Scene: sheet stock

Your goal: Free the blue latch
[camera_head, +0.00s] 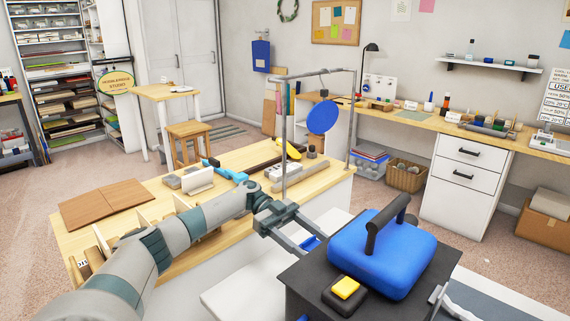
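A black machine (305,276) stands at the front right. It has a rounded blue top (375,262) with a black bar handle (384,226) and a yellow button (346,286) on a dark block. A small blue piece (310,243), possibly the blue latch, shows at the machine's far left side. My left gripper (311,245) is beside that side, with its two fingers spread apart. The blue piece appears between the fingertips; I cannot tell whether they touch it. My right gripper is not in view.
A wooden-topped bench (235,160) lies behind my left arm, with brown boards (103,204), a metal frame (284,140) and a blue disc (322,117). A stool (189,137) stands beyond. A long counter (420,120) runs along the right wall. Open floor lies between.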

